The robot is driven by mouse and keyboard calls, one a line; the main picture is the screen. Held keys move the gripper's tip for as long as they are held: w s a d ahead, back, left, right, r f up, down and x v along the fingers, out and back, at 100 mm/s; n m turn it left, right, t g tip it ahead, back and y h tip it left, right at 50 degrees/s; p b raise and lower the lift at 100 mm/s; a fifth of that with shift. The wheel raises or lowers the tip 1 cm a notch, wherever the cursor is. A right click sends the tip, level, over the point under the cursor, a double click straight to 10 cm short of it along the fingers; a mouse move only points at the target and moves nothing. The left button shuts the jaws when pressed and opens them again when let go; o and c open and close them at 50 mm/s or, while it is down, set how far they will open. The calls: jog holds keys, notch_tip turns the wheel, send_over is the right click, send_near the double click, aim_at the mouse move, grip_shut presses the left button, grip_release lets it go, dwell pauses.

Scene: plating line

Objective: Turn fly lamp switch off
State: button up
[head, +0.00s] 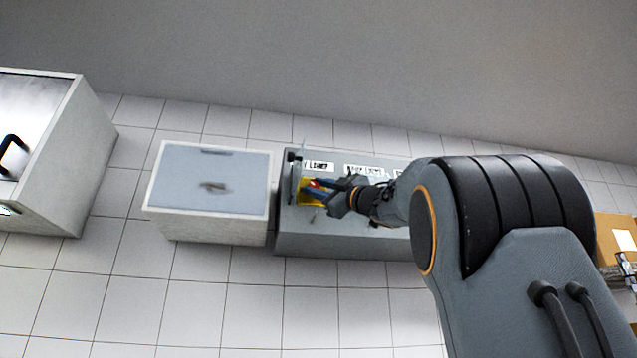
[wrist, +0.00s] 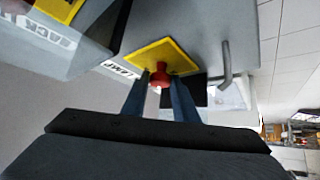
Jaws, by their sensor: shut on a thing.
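The fly lamp switch is a red knob (wrist: 160,79) on a yellow square plate (wrist: 178,55) fixed to a grey panel. A label beside the plate, partly cut off, seems to read "LAMP" in the wrist view. My gripper (wrist: 159,80) is shut on the red knob, one finger on each side of it. In the head view my gripper (head: 322,184) reaches in from the right to the yellow plate (head: 306,196) on the grey cabinet. The fingers cover most of the knob there, so its turned angle is hard to tell.
A second yellow plate (wrist: 62,7) with another label shows at the wrist view's top left. A grey bent handle (wrist: 227,65) stands close right of the switch. A white cabinet with a blue-grey top (head: 212,178) is left of the grey cabinet (head: 300,243). The tiled floor in front is clear.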

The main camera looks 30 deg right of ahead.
jog(key=n+g, duration=0.2)
jog(key=n, duration=0.1)
jog(key=n+g+y, duration=0.1)
jog(key=n+g, duration=0.1)
jog(key=n, duration=0.1)
jog(key=shift+d+r+y, duration=0.15)
jog(key=shift+r+y, duration=0.05)
jog(key=shift+y, duration=0.1)
jog(key=shift+n+g, duration=0.4)
jog(key=shift+g, duration=0.1)
jog(key=o, duration=1)
jog(key=shift+s, duration=0.1)
jog(key=b+v, duration=0.3)
jog(key=v, duration=0.4)
jog(key=shift+s, duration=0.3)
jog(key=shift+d, duration=0.15)
